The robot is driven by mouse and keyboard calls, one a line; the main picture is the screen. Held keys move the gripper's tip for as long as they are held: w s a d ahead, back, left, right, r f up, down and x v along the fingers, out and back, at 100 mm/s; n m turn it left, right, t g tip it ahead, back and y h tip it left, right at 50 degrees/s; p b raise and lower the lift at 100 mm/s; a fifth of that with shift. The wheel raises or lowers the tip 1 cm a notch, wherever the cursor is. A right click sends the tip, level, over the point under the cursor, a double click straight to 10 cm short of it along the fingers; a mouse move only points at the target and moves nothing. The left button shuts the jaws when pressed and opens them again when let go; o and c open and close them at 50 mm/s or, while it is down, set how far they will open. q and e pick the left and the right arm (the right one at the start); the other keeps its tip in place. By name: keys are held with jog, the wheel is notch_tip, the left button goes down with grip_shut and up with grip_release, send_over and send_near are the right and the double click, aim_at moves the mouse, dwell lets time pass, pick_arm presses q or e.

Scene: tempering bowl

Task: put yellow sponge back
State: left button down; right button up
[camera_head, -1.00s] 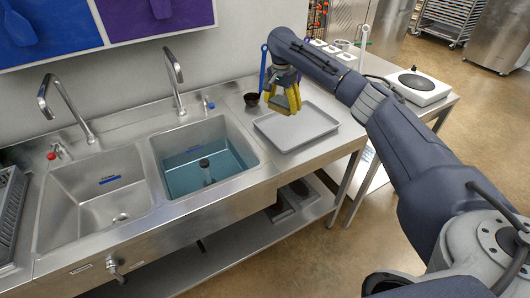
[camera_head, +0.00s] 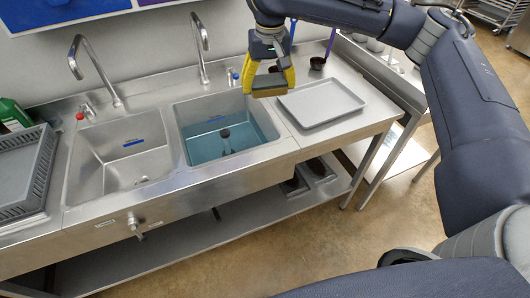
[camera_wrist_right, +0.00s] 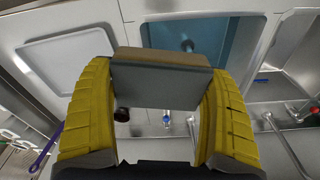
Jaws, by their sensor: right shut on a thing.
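The sponge (camera_head: 268,86) is a small block, yellowish in the head view. In the right wrist view the sponge (camera_wrist_right: 160,80) shows a grey face and a tan edge. My right gripper (camera_head: 270,84), with yellow finger pads, is shut on it, one pad at each end. In the head view it hangs over the strip between the water-filled right basin (camera_head: 205,128) and the grey tray (camera_head: 320,102). Its exact height above the counter is hard to tell. My left gripper is not in view.
The empty left basin (camera_head: 118,165) lies left of the water basin. Two tall faucets (camera_head: 200,45) rise behind. A grey rack (camera_head: 22,175) and a green bottle (camera_head: 12,115) stand at far left. A small dark cup (camera_head: 317,62) is behind the tray, which looks empty.

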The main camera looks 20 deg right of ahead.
aim_at(265, 152)
jog(key=s+a+f+n, duration=0.2)
jog(key=s, duration=0.2)
notch_tip(265, 152, down, 19)
jog(key=shift+w+f, duration=0.1)
jog(key=shift+f, duration=0.05)
dwell(0.8)
jog(key=o, duration=0.8)
jog(key=shift+s+r, duration=0.2)
jog(key=shift+r, duration=1.8)
jog(key=shift+s+r, duration=0.2)
jog(key=shift+r, duration=1.8)
jog(key=shift+s+r, duration=0.2)
jog(key=shift+r, duration=1.8)
